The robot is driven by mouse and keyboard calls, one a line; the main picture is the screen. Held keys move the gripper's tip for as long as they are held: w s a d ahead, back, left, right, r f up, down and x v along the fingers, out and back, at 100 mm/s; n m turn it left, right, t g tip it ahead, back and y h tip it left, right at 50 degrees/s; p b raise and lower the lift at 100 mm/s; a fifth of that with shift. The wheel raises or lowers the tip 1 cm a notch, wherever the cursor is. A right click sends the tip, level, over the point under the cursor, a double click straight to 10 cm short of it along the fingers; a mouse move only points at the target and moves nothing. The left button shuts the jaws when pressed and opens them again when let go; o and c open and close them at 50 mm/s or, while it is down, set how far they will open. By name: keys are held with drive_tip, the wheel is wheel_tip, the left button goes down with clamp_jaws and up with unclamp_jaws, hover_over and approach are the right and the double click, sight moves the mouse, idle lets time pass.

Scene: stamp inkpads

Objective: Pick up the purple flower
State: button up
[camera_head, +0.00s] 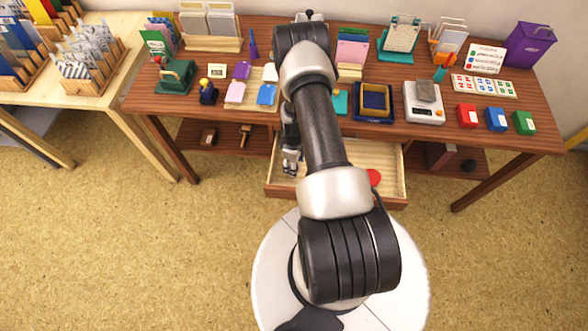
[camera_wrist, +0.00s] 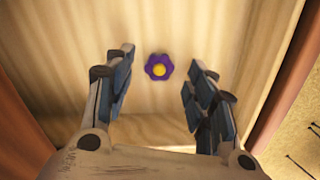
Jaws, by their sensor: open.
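The purple flower (camera_wrist: 158,67) has a yellow centre and lies on the pale wooden floor of a drawer in the wrist view. My gripper (camera_wrist: 158,88) is open, with one finger on each side of the picture and the flower in line with the gap, a little beyond the fingertips. Nothing is between the fingers. In the head view my gripper (camera_head: 291,160) hangs over the left part of the open drawer (camera_head: 391,187). The flower is not visible there; my arm and gripper cover part of the drawer.
A red round thing (camera_head: 374,177) lies in the drawer, right of my arm. The drawer's walls rise close around my gripper. The wooden table (camera_head: 300,128) above is crowded with inkpads, cards, a scale (camera_head: 423,102) and a purple bin (camera_head: 529,45). The floor in front is clear.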

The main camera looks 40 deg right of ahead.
drive_tip(key=shift+f, duration=0.6)
drive_tip(key=shift+c, duration=0.3)
drive_tip(key=c, duration=0.7)
drive_tip(key=shift+r, duration=0.1)
